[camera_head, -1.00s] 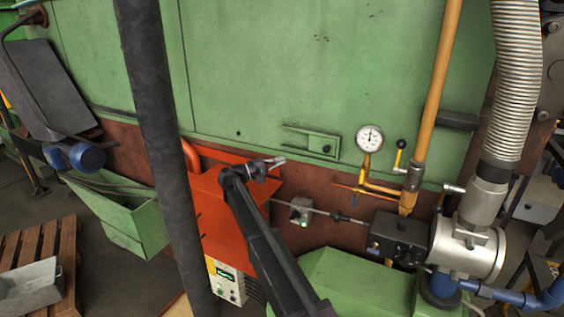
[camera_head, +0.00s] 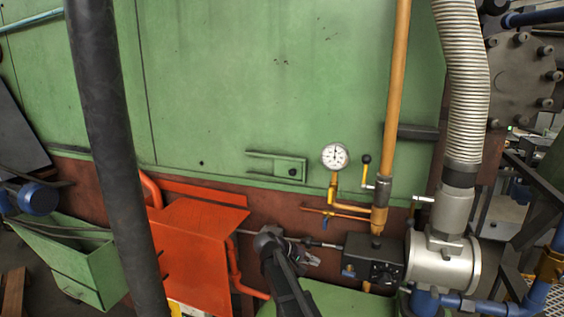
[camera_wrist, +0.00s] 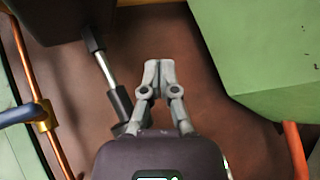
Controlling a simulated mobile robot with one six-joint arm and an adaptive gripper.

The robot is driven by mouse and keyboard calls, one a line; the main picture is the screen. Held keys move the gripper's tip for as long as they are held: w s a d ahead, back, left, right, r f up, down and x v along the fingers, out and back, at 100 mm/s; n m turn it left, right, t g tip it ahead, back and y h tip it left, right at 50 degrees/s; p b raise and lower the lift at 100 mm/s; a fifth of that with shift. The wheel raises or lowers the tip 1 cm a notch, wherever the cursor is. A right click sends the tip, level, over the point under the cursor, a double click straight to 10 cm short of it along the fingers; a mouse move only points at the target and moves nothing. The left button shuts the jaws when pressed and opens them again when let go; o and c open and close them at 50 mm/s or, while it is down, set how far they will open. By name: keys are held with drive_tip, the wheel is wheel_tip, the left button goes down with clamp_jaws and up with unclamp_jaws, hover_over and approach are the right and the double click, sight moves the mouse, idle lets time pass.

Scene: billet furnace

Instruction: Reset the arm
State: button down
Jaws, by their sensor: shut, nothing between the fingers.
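My gripper (camera_head: 312,258) is in the lower middle of the head view, at the end of my dark arm. It is in front of the red-brown lower band of the furnace, left of the black burner box (camera_head: 372,262). In the wrist view my gripper (camera_wrist: 159,66) has its two grey fingertips together, with nothing between them. Past the fingers there is the red-brown surface (camera_wrist: 190,50) and a metal rod (camera_wrist: 106,70) with a black sleeve. Whether the gripper touches anything is hard to tell, but no contact shows.
A red-orange box (camera_head: 198,250) stands left of my gripper. A pressure gauge (camera_head: 335,156), a yellow pipe (camera_head: 396,90), a silver blower housing (camera_head: 440,262) and a ribbed hose (camera_head: 462,90) are to the right. A green bin (camera_head: 80,262) is at far left.

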drive_tip(key=s+d+f+m+g+y+b, duration=0.1)
drive_tip(key=s+d+f+m+y+b, duration=0.1)
drive_tip(key=s+f, duration=0.7)
drive_tip(key=s+d+f+m+g+y+b, duration=0.1)
drive_tip(key=s+d+f+y+b, duration=0.3)
drive_tip(key=s, duration=1)
drive_tip(key=shift+d+f+m+g+y+b, duration=0.4)
drive_tip(key=shift+f+m+y+b, duration=0.4)
drive_tip(key=shift+f+y+b, duration=1.5)
drive_tip(key=shift+s+a+f+y+p, duration=0.1)
drive_tip(key=shift+f+y+p, duration=0.2)
drive_tip(key=shift+f+p, duration=0.4)
